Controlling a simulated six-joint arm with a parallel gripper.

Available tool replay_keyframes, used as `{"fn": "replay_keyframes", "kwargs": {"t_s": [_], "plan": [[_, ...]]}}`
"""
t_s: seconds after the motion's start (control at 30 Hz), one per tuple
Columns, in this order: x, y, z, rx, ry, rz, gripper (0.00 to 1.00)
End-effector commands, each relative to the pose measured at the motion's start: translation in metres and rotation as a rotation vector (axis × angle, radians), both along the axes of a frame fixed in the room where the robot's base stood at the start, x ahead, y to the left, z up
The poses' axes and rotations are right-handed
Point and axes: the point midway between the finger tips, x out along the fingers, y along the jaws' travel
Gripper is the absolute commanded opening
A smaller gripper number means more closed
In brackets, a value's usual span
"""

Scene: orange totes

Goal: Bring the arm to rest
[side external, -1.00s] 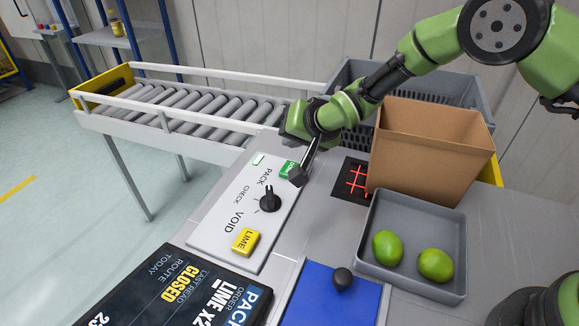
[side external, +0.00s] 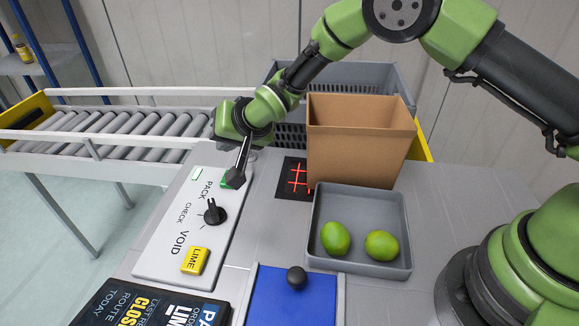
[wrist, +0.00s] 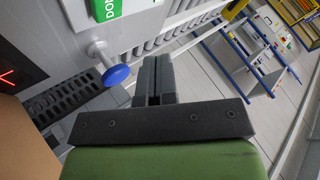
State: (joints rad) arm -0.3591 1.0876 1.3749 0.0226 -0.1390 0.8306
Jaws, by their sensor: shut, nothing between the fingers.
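My gripper (side external: 236,178) is shut and empty. In the side view it points down at the far end of the grey control panel (side external: 160,255), right by the green button (side external: 226,182), which it partly covers. I cannot tell whether it touches the button. In the wrist view my gripper (wrist: 153,78) shows its two dark fingers closed together, and the green button (wrist: 108,8) lies beyond them at the top edge, apart from them in the picture.
A cardboard box (side external: 355,145) stands behind a grey tray (side external: 408,240) with two limes (side external: 335,238). A grey crate (side external: 400,85) is behind the box. A roller conveyor (side external: 110,125) is at the left. A blue pad (side external: 290,305) with a dark knob (side external: 297,278) lies in front.

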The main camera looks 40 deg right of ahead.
Motion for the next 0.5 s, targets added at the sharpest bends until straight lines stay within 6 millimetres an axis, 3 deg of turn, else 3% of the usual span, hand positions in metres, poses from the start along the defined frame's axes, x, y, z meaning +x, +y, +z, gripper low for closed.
{"fn": "replay_keyframes", "kwargs": {"t_s": [0.13, 0.27, 0.37, 0.5], "plan": [[-0.001, -0.009, 0.023, -0.009, -0.002, -0.008, 0.0], [-0.012, -0.032, 0.074, -0.034, 0.002, -0.023, 0.0], [-0.032, -0.055, 0.118, -0.06, 0.014, -0.032, 0.0], [-0.074, -0.085, 0.17, -0.09, 0.036, -0.039, 0.0]]}}
